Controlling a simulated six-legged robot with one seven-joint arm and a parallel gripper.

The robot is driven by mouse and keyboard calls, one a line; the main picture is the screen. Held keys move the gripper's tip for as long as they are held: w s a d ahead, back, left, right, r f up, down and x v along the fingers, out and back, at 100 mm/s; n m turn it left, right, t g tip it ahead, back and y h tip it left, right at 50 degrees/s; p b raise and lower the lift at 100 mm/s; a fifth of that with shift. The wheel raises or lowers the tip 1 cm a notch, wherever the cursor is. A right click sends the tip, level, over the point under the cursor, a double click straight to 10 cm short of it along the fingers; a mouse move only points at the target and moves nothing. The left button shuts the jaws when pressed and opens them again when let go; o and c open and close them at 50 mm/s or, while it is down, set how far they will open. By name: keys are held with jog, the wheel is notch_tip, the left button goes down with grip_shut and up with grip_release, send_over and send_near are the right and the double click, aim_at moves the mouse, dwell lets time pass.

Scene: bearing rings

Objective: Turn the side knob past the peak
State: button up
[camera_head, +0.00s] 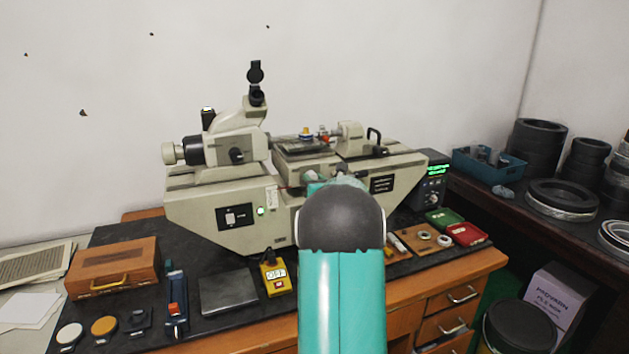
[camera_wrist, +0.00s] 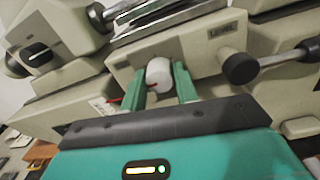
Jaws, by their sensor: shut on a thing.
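The side knob (camera_wrist: 159,74) is a white cylinder on the front of the beige measuring machine (camera_head: 190,205). A red pointer line (camera_wrist: 117,100) shows beside it in the wrist view. My gripper (camera_wrist: 160,88) has its two green fingers on either side of the knob, shut on it. In the head view my arm covers most of the gripper, and the knob cannot be made out clearly. A digital readout box (camera_head: 432,180) with green figures stands at the machine's right end; the figures are too small to read.
A black knob on a metal shaft (camera_wrist: 242,68) sticks out right of my gripper. On the bench are a wooden case (camera_head: 112,267), a dark plate (camera_head: 228,291), a yellow box (camera_head: 274,275), and green and red trays (camera_head: 466,234). Black rings (camera_head: 562,198) lie on the right-hand bench.

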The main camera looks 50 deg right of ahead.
jog(key=shift+m, duration=0.3)
jog(key=shift+a+f+n+g+h, duration=0.1)
jog(key=shift+n+g+h, duration=0.15)
jog(key=shift+n, duration=8.3)
jog(key=shift+n+g+h, duration=0.15)
jog(key=shift+n+h, duration=0.1)
jog(key=shift+n, duration=8.3)
jog(key=o, duration=1)
